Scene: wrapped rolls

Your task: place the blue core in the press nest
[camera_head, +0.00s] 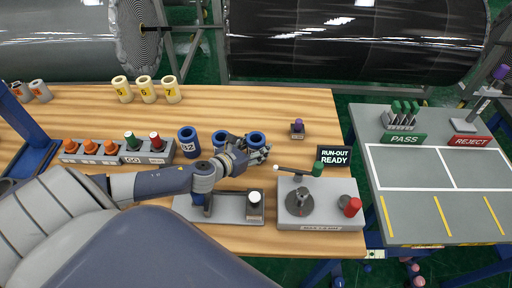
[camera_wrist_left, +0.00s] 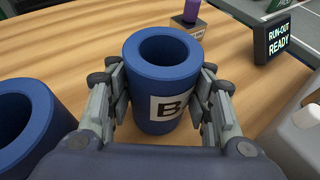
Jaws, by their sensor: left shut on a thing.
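My left gripper (camera_head: 258,152) is shut on the rightmost blue core (camera_head: 256,137) over the wooden table. In the left wrist view the jaws (camera_wrist_left: 165,100) press on both sides of this core (camera_wrist_left: 160,62). The core is upright and hollow, with a white label reading "B"; whether it touches the table I cannot tell. Two more blue cores stand to its left, one labelled 12 (camera_head: 188,143) and one partly behind the gripper (camera_head: 220,137). A grey fixture (camera_head: 232,210) with a white-topped post sits in front, partly hidden by my arm. I cannot tell whether it holds the press nest.
A grey run-out unit (camera_head: 322,217) with a spindle and red knob stands at front right, by a "RUN-OUT READY" sign (camera_head: 334,157). A purple-topped block (camera_head: 298,130) is behind it. Cream cores (camera_head: 147,90) stand at the back.

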